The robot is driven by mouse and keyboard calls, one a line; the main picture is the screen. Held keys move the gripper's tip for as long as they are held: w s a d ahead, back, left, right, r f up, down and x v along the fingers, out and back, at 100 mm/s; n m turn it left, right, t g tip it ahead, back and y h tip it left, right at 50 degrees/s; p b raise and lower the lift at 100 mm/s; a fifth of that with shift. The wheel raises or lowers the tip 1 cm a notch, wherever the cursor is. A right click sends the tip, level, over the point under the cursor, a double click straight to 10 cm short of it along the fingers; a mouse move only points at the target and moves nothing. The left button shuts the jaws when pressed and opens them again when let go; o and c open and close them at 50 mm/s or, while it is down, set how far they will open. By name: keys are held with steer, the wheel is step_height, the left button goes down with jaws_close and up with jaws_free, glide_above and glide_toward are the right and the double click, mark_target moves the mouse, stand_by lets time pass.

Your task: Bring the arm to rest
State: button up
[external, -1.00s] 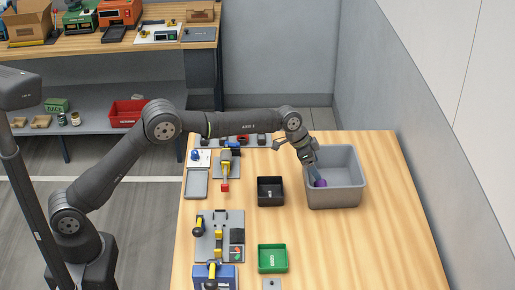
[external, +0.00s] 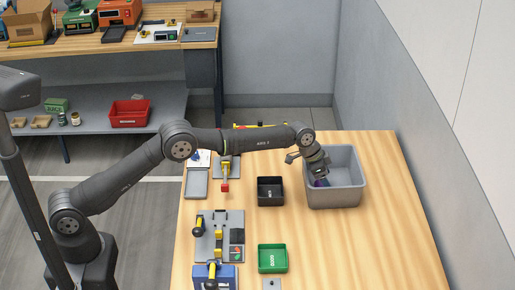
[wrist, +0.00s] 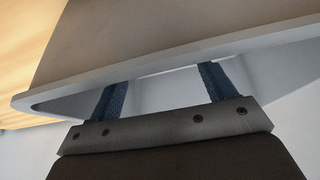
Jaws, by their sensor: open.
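My gripper (external: 320,180) is at the left part of the grey bin (external: 347,200), pointing down into it, on the right side of the wooden table. In the wrist view the two blue fingers of my gripper (wrist: 168,82) are apart with nothing visible between them. The bin's rim and wall (wrist: 200,42) cross close in front of the fingers there. A small purple thing (external: 321,183) shows by the fingertips inside the bin in the external view; it is partly hidden and I cannot tell whether it touches them.
A black tray (external: 270,199) and a green tray (external: 272,270) stand left of the bin. The table's right side (external: 400,240) is clear. A grey wall (external: 440,150) rises to the right.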

step_height(320, 180, up, 12)
steer(key=s+a+r+m+g+h, duration=0.1)
steer(key=s+a+m+g+h, duration=0.15)
steer(key=s, duration=1.55)
steer(key=s+a+m, duration=0.2)
steer(key=s+a, duration=0.9)
steer(key=shift+s+f+g, duration=0.35)
steer(key=shift+s, duration=0.05)
steer(key=w+d+n+t+y, duration=0.1)
steer(key=w+d, duration=1)
steer(key=w, duration=0.2)
steer(key=shift+w+r, duration=0.25)
steer(key=shift+r, duration=0.1)
steer(key=shift+s+n, duration=0.15)
steer(key=shift+n, duration=0.1)
